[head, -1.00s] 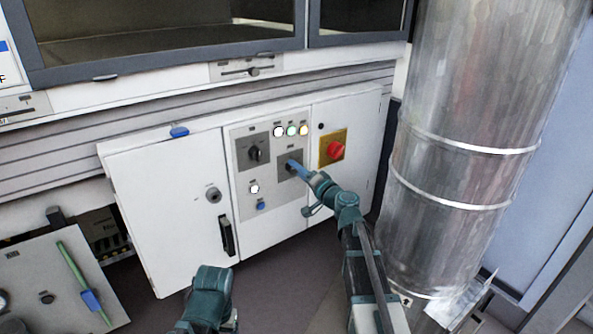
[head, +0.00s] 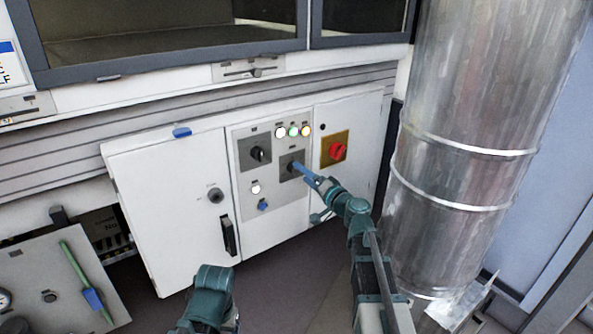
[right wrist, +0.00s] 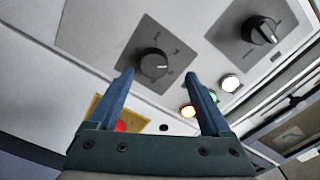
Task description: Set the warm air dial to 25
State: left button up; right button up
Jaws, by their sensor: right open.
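Two black dials on grey plates sit on the white cabinet's control panel. The lower right dial (head: 291,167) is partly covered by my right gripper (head: 297,167) in the head view; the upper left dial (head: 258,154) is clear. Their labels are too small to read, so I cannot tell by name which is the warm air dial. In the right wrist view my open right gripper (right wrist: 160,76) has its two blue fingers apart, with the nearer dial (right wrist: 152,65) showing between the tips; contact is not clear. Part of my left arm shows low in the head view; its jaws do not.
Signal lamps (head: 293,131) sit above the dials, and a red switch on a yellow plate (head: 335,150) is to their right. A white button (head: 256,188) and a blue one are below. A large metal duct (head: 450,150) stands close right of my right arm.

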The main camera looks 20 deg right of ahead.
jog(key=v, duration=1)
jog(key=shift+a+r, duration=0.15)
jog(key=shift+r, duration=0.15)
jog(key=shift+s, duration=0.1)
